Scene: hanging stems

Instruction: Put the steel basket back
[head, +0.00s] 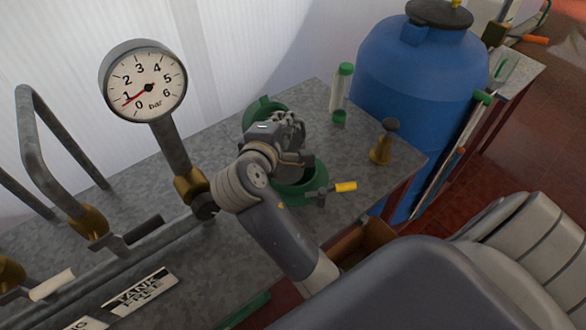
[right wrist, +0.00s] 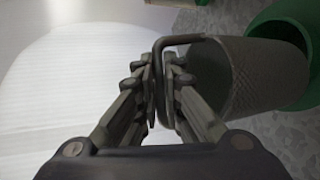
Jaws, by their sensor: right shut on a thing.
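In the right wrist view, the steel basket (right wrist: 255,75) is a grey mesh cylinder with a bent wire handle (right wrist: 180,41). My right gripper (right wrist: 160,75) is shut on that handle. The basket lies to the right of the fingers, its end close to a green round housing (right wrist: 301,35). In the head view, my right gripper (head: 290,125) is above the bench, between an open green housing (head: 298,190) and another green round part (head: 262,106) behind it. The hand hides most of the basket there. My left gripper is not in view.
The grey bench (head: 225,150) carries a pressure gauge (head: 145,82) on a pipe, a brass fitting (head: 384,143) and a green-capped tube (head: 341,88). A yellow-handled valve (head: 338,188) sticks out beside the housing. A blue tank (head: 420,75) stands beyond the bench.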

